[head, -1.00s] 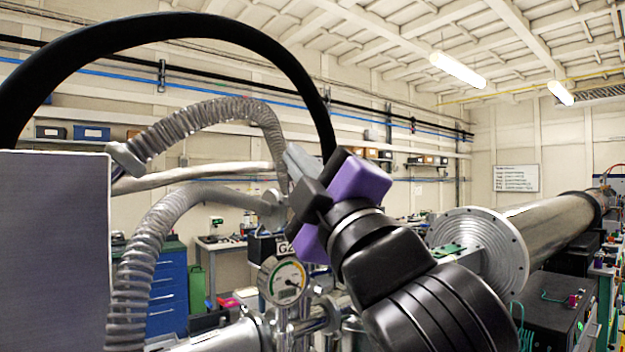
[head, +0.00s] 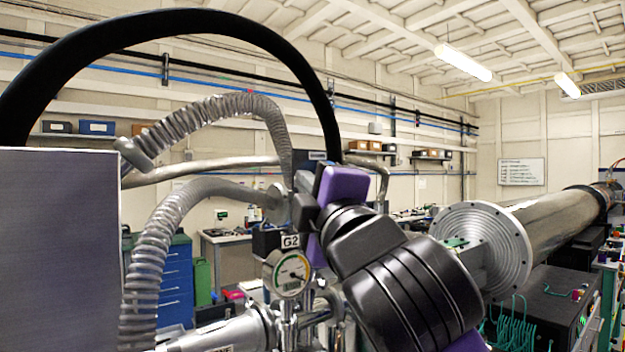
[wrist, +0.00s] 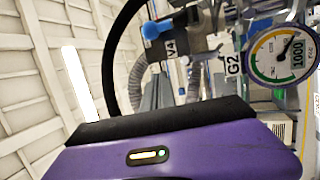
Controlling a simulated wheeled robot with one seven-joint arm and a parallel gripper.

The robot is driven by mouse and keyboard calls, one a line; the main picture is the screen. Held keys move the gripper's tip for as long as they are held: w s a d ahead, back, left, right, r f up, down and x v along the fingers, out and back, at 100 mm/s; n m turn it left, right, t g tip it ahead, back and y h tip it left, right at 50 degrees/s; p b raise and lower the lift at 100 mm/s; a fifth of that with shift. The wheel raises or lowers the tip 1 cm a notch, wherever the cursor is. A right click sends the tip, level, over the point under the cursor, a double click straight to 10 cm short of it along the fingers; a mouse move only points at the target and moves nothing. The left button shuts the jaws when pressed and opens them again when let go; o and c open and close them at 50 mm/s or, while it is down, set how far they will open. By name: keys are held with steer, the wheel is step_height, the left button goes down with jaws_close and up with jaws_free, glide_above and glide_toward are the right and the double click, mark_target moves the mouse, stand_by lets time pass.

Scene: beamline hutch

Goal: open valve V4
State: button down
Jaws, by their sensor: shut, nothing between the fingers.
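I cannot tell from this view how far the valve is turned. In the head view I cannot make out the V4 tag or the blue part; my gripper and wrist cover part of the pipework. My purple and black gripper (head: 302,188) is shut and empty, in front of the pipes above gauge G2. In the wrist view its purple body fills the bottom, and the fingertips are hidden. No contact with the valve is visible.
A round gauge (head: 288,273) labelled G2 stands just below my gripper; it also shows in the wrist view (wrist: 283,54). Ribbed grey hoses (head: 155,250) and a thick black hose (head: 235,22) arch at left. A flanged steel tube (head: 485,248) lies to the right.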

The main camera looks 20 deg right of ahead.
steer(key=w+d+r+p, duration=0.1)
steer(key=w+d+p, duration=0.2)
steer(key=w, duration=0.3)
steer(key=shift+w+d+r, duration=0.3)
steer(key=shift+r, duration=0.1)
steer(key=shift+f+b, duration=0.1)
steer(key=shift+b, duration=0.2)
steer(key=shift+s+t+b, duration=0.15)
steer(key=shift+t+b, duration=0.15)
steer(key=shift+b, duration=0.2)
